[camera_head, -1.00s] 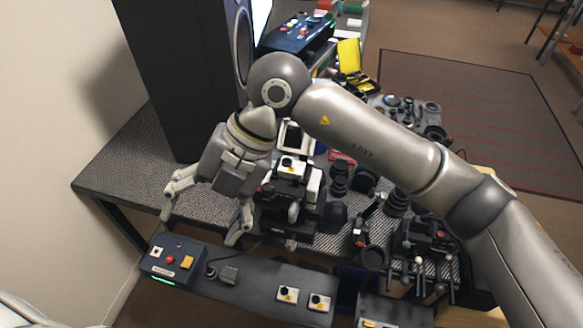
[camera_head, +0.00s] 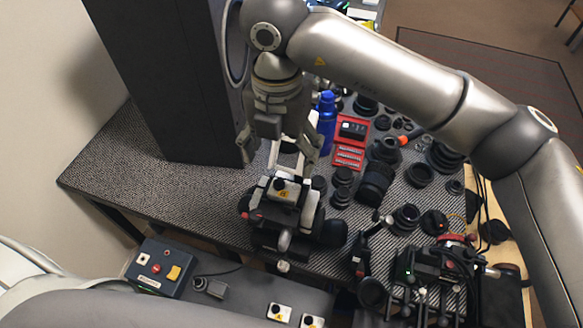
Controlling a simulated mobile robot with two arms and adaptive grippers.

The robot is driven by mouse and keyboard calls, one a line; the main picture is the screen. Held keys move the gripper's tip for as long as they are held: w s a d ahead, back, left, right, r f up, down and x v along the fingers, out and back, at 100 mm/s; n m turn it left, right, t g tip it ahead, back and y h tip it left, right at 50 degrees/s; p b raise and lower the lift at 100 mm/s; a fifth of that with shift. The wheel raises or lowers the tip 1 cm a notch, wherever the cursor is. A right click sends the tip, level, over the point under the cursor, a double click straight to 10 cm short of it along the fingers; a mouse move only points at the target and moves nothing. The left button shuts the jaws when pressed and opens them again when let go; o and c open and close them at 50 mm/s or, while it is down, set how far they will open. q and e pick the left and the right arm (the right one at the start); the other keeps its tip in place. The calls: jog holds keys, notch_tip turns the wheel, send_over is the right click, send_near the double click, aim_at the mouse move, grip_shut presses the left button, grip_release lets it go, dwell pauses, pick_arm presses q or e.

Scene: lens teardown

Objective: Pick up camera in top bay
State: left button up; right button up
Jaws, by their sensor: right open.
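My right gripper (camera_head: 278,166) reaches down from the top of the head view, with its two fingers spread wide and nothing visible between them. It is above and just behind a black device (camera_head: 285,222) with white upright parts and a small pale box with a yellow label (camera_head: 284,189) on top. I cannot tell for certain which item is the camera or where the top bay is. Part of the device's back is hidden by the gripper. My left gripper is not in view.
Several black lenses and rings, such as a large lens (camera_head: 375,184), crowd the table (camera_head: 150,170) to the right. A blue bottle (camera_head: 326,122) and red case (camera_head: 350,143) stand close to the gripper. A tall dark cabinet (camera_head: 165,80) blocks the left. A button box (camera_head: 160,268) is in front.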

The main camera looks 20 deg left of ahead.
aim_at(283, 190)
jog(key=shift+w+f+p, duration=0.2)
jog(key=shift+w+f, duration=0.05)
jog(key=shift+f, duration=0.25)
jog(key=shift+w+f+p, duration=0.15)
jog(key=shift+w+f, duration=0.1)
jog(key=shift+f, duration=0.2)
jog(key=f, duration=0.1)
jog(key=s+f+p, duration=0.1)
jog(key=f, duration=0.1)
jog(key=shift+s, duration=0.2)
jog(key=shift+f, duration=0.25)
jog(key=shift+w+f+p, duration=0.15)
jog(key=shift+f+p, duration=0.15)
notch_tip(283, 190, down, 3)
jog(key=shift+d+f+p, duration=0.1)
jog(key=shift+f+p, duration=0.1)
jog(key=shift+p, duration=0.8)
jog(key=shift+f, duration=0.6)
jog(key=shift+w, duration=0.1)
jog(key=shift+c, duration=0.8)
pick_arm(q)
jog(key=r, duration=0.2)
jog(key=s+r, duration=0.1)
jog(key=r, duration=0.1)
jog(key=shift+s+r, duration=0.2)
pick_arm(e)
jog(key=c, duration=1)
